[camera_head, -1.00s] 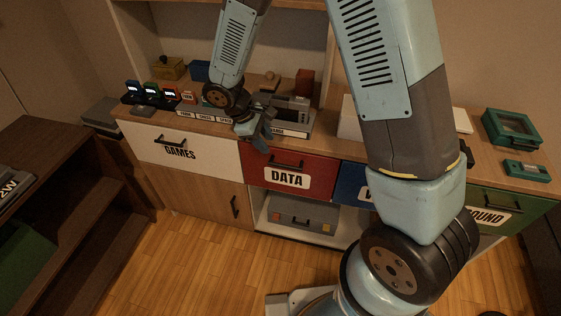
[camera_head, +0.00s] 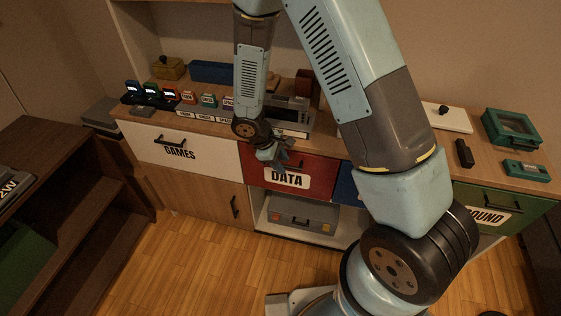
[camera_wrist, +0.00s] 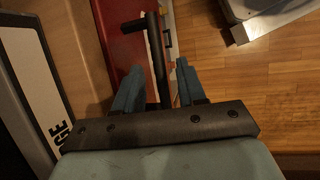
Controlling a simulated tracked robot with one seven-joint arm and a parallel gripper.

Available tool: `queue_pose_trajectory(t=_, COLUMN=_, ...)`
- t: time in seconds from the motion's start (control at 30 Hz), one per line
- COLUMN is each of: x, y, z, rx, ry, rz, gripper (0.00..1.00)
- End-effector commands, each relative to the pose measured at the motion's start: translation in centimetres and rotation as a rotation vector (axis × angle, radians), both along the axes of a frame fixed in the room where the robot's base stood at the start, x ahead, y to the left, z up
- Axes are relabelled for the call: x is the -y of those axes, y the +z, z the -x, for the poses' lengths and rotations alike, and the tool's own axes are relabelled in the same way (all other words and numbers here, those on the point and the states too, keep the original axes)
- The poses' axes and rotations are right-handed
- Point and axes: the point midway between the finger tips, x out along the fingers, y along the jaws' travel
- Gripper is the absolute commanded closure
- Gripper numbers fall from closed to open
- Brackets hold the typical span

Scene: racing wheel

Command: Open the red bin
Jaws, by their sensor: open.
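The red bin is a red drawer front (camera_head: 318,168) with a white "DATA" label, in the middle of the cabinet, and it looks closed. My gripper (camera_head: 283,155) is in front of its upper part and largely hides its handle in the head view. In the wrist view the red front (camera_wrist: 115,22) is at upper left, with the black bar handle (camera_wrist: 157,50) standing off from it. My gripper (camera_wrist: 160,68) is open, with its two blue fingers on either side of the handle's lower end as pictured. I cannot tell whether either finger touches it.
A white "GAMES" drawer (camera_head: 205,160) is on the left, a blue one (camera_head: 345,185) on the right, partly behind my arm. A grey case (camera_head: 300,213) sits in the open shelf below. The cabinet top holds several small items. The wooden floor (camera_head: 195,270) in front is clear.

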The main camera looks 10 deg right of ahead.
Motion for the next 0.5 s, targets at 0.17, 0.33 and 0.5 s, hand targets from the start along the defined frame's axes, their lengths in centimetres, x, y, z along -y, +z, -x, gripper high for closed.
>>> queue_pose_trajectory(t=0.17, x=-0.02, y=0.02, z=0.01, rx=0.0, ry=0.0, rz=0.0, gripper=0.65)
queue_pose_trajectory(t=0.33, x=-0.04, y=0.03, z=0.0, rx=0.0, ry=0.0, rz=0.0, gripper=0.81)
queue_pose_trajectory(t=0.5, x=-0.04, y=0.04, z=0.0, rx=0.0, ry=0.0, rz=0.0, gripper=0.97)
